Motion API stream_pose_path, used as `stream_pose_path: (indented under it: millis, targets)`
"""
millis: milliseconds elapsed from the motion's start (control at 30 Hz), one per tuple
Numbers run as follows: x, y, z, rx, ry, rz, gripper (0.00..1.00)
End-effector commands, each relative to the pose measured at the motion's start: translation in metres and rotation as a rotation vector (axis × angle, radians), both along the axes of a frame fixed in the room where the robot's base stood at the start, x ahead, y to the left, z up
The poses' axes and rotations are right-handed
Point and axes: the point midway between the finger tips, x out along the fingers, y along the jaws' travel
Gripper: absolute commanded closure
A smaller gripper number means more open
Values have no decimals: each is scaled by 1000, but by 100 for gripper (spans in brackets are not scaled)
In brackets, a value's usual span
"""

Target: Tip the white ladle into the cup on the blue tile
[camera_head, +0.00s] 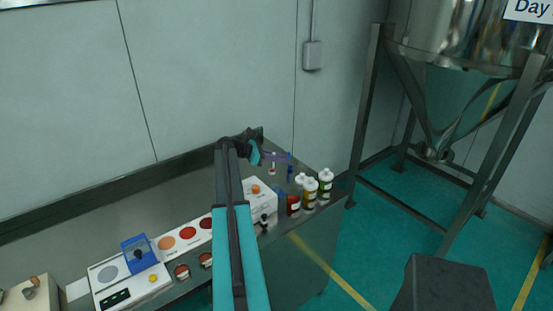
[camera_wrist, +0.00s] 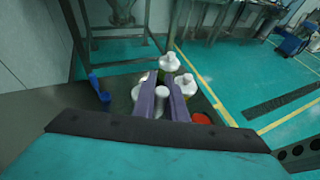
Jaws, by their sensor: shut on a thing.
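My gripper (camera_head: 276,157) is out over the far right end of the steel bench, its purple fingers shut. In the wrist view the fingers (camera_wrist: 162,92) close around a small white piece (camera_wrist: 159,97), which looks like the white ladle's handle. In the head view a small white piece with a red lower end (camera_head: 272,170) hangs just below the fingers, apparently the ladle; its bowl is too small to read. A blue tile-like block (camera_head: 139,253) sits on the white device at the left, far from my gripper, with a dark shape on it. I cannot tell whether that is the cup.
White-capped bottles (camera_head: 311,191) and a red jar (camera_head: 293,206) stand right of my arm. A white box (camera_head: 262,203) and small red cups (camera_head: 182,272) line the bench front. A steel hopper stands right.

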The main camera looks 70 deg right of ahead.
Motion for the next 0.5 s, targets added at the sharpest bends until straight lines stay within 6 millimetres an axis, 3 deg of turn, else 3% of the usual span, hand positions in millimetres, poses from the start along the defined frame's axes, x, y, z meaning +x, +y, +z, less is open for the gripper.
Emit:
stream_pose_path:
  millis: [500]
  targets:
    - [-1, 1, -4, -3, -36, 1, 100]
